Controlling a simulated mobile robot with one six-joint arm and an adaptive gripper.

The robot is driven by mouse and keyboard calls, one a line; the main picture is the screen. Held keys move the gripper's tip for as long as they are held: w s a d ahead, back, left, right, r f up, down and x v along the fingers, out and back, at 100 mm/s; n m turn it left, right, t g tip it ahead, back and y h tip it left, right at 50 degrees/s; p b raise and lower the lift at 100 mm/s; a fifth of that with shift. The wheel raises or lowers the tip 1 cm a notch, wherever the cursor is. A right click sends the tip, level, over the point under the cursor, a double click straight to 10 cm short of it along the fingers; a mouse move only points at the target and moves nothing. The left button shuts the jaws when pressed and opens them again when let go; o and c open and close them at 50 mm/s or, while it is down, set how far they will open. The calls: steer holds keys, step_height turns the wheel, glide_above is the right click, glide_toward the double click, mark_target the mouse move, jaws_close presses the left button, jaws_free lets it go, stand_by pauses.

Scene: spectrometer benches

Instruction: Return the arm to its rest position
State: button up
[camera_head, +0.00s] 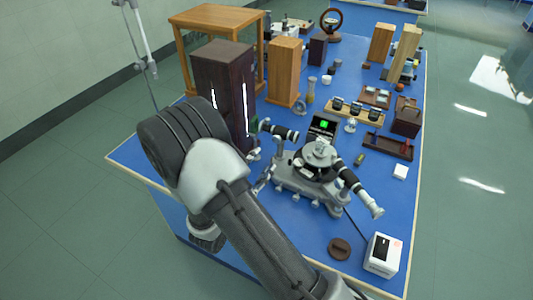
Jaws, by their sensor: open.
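My own arm (245,215) rises from the bottom edge and spans the left front of the blue bench (310,245). Its large dark joint (180,140) is bent at the upper left, in front of the dark cabinet. Another dark ridged part of my arm (207,236) shows below the pale link, beside the bench's left edge. I cannot make out my gripper or its fingers in this view.
A spectrometer (310,180) stands close to the right of my arm. A dark wooden cabinet (222,85) stands behind the joint. A white box (383,255) and a brown disc (340,249) lie at the front right. Open floor (85,230) lies left.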

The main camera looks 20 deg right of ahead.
steer(key=shift+v, duration=0.9)
steer(key=s+d+r+m+g+y, duration=0.1)
steer(key=s+d+r+m+g, duration=0.4)
steer(key=s, duration=0.4)
steer(key=s+d+r+m+g+y, duration=0.1)
steer(key=s+d+r+m+g, duration=0.2)
steer(key=s+r+m+g, duration=0.5)
steer(key=s+a+m+t+y, duration=0.2)
steer(key=s+a+y, duration=0.4)
steer(key=s+y, duration=0.15)
steer(key=s+a+r+m+t+y, duration=0.1)
steer(key=a+r+t+y, duration=0.3)
steer(key=a, duration=0.4)
steer(key=shift+s+a+r+m+t+y, duration=0.2)
steer(key=shift+s+a+m+t+y, duration=0.2)
steer(key=shift+m, duration=0.1)
